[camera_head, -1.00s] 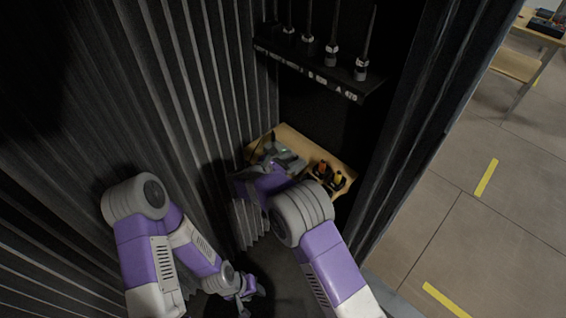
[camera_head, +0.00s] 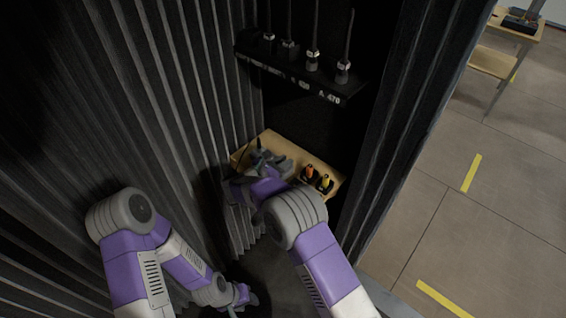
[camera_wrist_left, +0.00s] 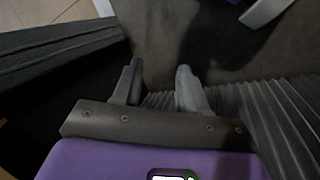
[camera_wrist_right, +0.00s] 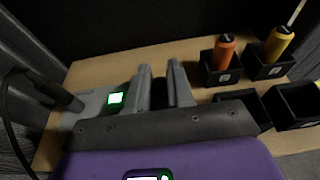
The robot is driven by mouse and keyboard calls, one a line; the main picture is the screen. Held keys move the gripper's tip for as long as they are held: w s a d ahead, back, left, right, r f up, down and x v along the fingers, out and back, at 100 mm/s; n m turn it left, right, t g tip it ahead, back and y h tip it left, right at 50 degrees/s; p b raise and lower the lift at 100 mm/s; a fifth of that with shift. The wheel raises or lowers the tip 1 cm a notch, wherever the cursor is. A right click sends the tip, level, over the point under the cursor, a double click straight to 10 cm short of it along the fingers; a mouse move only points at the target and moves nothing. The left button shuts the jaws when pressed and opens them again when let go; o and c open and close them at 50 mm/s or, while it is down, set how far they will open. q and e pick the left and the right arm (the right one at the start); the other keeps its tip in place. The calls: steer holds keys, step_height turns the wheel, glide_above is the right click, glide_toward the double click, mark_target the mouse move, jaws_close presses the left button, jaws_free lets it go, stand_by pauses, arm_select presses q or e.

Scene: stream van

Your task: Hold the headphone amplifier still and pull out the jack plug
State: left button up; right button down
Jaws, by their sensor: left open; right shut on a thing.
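The headphone amplifier (camera_wrist_right: 92,103) is a grey box with a lit green display, on a wooden shelf in the right wrist view. A dark cylinder (camera_wrist_right: 58,92), seemingly the jack plug, meets its left side, with a black cable beside it. My right gripper (camera_wrist_right: 161,88) is shut on a dark part between its fingers, right of the display; it appears to belong to the amplifier. The fingers partly hide it. In the head view my right gripper (camera_head: 268,162) is over the shelf. My left gripper (camera_wrist_left: 156,85) is open and empty, low and away from the shelf (camera_head: 240,298).
The wooden shelf (camera_head: 326,178) also carries black bins with an orange-handled tool (camera_wrist_right: 222,52) and a yellow-handled one (camera_wrist_right: 278,43). A black rack (camera_head: 300,76) with upright antenna-like rods hangs above. Ribbed dark walls (camera_head: 170,90) closely flank my arms.

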arm_select(q)
steer(key=shift+o, duration=0.2)
steer(key=w+a+m, duration=0.1)
steer(key=w, duration=0.5)
steer(key=shift+w+r+m+g, duration=0.2)
steer(key=shift+w+m+g, duration=0.1)
steer(key=shift+w+m, duration=0.1)
steer(key=w+a+r+m+y, duration=0.25)
steer(key=w+a+r, duration=0.25)
steer(key=w+r, duration=0.45)
steer(key=w+a+r+m+y, duration=0.1)
steer(key=w+a+r+y, duration=0.35)
steer(key=w+r, duration=0.5)
steer(key=t+h, duration=0.4)
glide_toward(258, 141)
steer(key=shift+n+t, duration=0.25)
steer(key=shift+t, duration=0.05)
steer(key=x, duration=1)
steer(key=shift+s+f, duration=0.1)
steer(key=shift+f, duration=0.1)
jaws_close()
jaws_free()
